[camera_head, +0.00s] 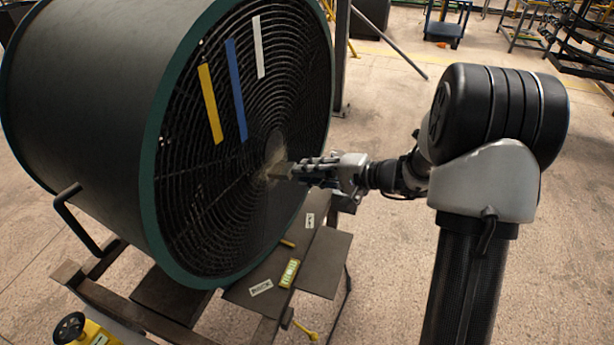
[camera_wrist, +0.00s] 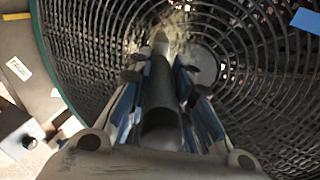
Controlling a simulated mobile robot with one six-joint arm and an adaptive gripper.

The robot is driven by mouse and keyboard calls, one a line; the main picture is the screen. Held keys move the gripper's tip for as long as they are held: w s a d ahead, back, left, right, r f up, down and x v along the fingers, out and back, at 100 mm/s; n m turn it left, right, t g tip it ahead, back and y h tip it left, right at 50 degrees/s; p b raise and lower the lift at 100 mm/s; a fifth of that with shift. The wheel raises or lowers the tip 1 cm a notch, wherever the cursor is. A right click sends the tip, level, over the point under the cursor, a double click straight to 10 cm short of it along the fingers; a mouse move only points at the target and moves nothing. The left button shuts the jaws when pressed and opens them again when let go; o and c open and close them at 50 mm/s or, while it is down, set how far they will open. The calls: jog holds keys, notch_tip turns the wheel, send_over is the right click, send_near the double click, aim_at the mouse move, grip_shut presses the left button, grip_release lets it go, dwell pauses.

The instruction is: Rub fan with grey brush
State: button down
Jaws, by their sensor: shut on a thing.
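The fan (camera_head: 90,115) is a large dark drum with a green rim and a black ring grille, on the left in the head view. Its grille also fills most of the wrist view (camera_wrist: 260,75). My gripper (camera_head: 303,170) is shut on the grey brush (camera_wrist: 162,95), whose dark grey handle runs forward between the fingers. The brush's tan head (camera_head: 280,171) is at the grille near the round hub; I cannot tell whether it touches. A tan, dusty-looking patch (camera_wrist: 180,32) shows on the grille around the brush's far end.
Yellow (camera_head: 209,103), blue (camera_head: 236,90) and white (camera_head: 258,47) strips hang on the grille's upper part. Below the fan, a dark stand (camera_head: 322,262) holds a small yellow-green level-like item (camera_head: 289,273) and a white label (camera_head: 261,287). Open floor lies to the right.

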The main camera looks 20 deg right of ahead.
jog(key=shift+w+d, duration=2.45)
jog(key=shift+s+a+r, duration=1.25)
jog(key=shift+s+a, duration=3.6)
jog(key=shift+s, duration=0.1)
jog(key=w+d, duration=0.9)
jog(key=w, duration=0.1)
jog(key=shift+d, duration=0.4)
jog(key=shift+s+d, duration=2.05)
jog(key=shift+d, duration=0.1)
